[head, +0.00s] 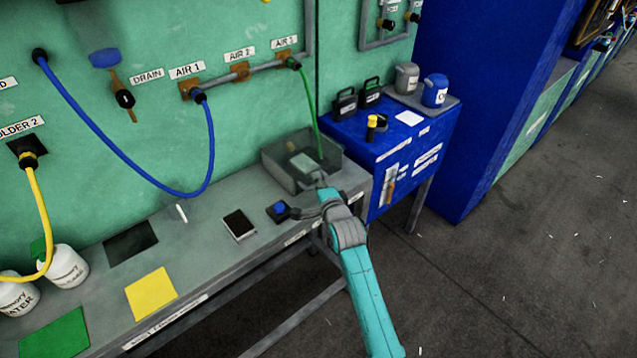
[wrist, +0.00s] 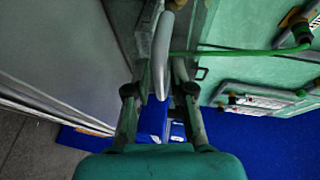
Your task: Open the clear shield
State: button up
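The clear shield (head: 275,168) is a see-through box-like cover with grey edges. It stands at the right end of the grey bench, in the head view. My gripper (head: 314,178) is at its front right side, small and partly merged with it in that view. In the wrist view my gripper's fingers (wrist: 163,75) stand apart, with a light grey curved bar (wrist: 162,50) between them. Space shows beside the bar, so the fingers do not look closed on it. Whether the bar is part of the shield, and whether a finger touches it, I cannot tell.
A green hose (head: 308,95) runs from the wall down to the shield area. A blue cabinet (head: 390,150) with containers on top stands just to the right. A dark phone-like device (head: 239,224) lies on the bench (head: 200,235). Open floor lies at the right.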

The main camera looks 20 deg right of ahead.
grip_shut()
jog(key=shift+r, duration=0.1)
